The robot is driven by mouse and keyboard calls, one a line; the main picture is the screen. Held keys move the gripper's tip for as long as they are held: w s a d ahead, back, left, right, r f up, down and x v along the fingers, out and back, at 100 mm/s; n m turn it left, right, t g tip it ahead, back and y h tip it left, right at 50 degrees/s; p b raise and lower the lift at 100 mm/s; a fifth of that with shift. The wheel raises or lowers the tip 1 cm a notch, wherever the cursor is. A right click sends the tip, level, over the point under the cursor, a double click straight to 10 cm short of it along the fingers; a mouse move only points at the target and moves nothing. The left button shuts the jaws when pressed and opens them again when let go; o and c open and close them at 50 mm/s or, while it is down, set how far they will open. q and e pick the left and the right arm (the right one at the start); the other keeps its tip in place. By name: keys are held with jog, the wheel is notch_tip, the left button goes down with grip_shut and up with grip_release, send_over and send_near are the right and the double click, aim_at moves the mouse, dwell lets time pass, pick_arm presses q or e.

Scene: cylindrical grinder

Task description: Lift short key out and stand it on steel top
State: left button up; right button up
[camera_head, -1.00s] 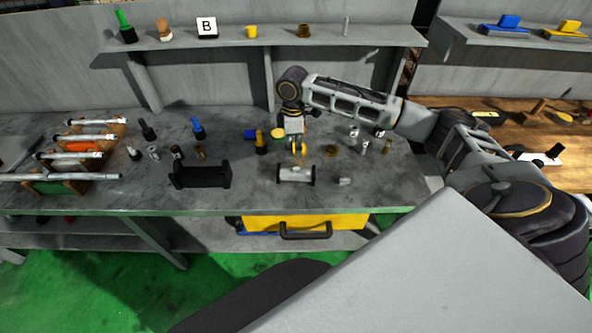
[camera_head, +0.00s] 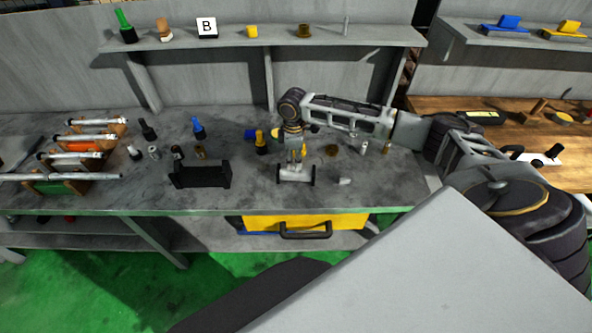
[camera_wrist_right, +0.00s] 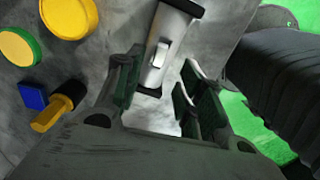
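A short silver cylinder with black end plates (camera_head: 296,174) lies on the grey steel bench top (camera_head: 250,200). In the right wrist view the cylinder (camera_wrist_right: 172,30) has a slot with a small pale key (camera_wrist_right: 160,53) seated in it. My right gripper (camera_head: 296,158) is right above the cylinder in the head view. In the wrist view its two dark fingers (camera_wrist_right: 160,88) are spread apart, with the cylinder's near end between them and nothing clasped. Whether the fingertips touch the cylinder I cannot tell. My left gripper is not in view.
A black cradle (camera_head: 200,175) stands left of the cylinder, and a small silver piece (camera_head: 344,181) lies to its right. A yellow-and-black tool (camera_head: 261,143) stands behind. Racked shafts (camera_head: 85,150) are at far left. Bare steel lies between cradle and cylinder.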

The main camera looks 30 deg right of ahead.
jog(key=shift+w+f+p, duration=0.15)
jog(key=shift+f+p, duration=0.15)
jog(key=shift+f, duration=2.1)
jog(key=shift+a, duration=0.1)
jog(key=shift+c, duration=0.2)
jog(key=c, duration=0.7)
grip_shut()
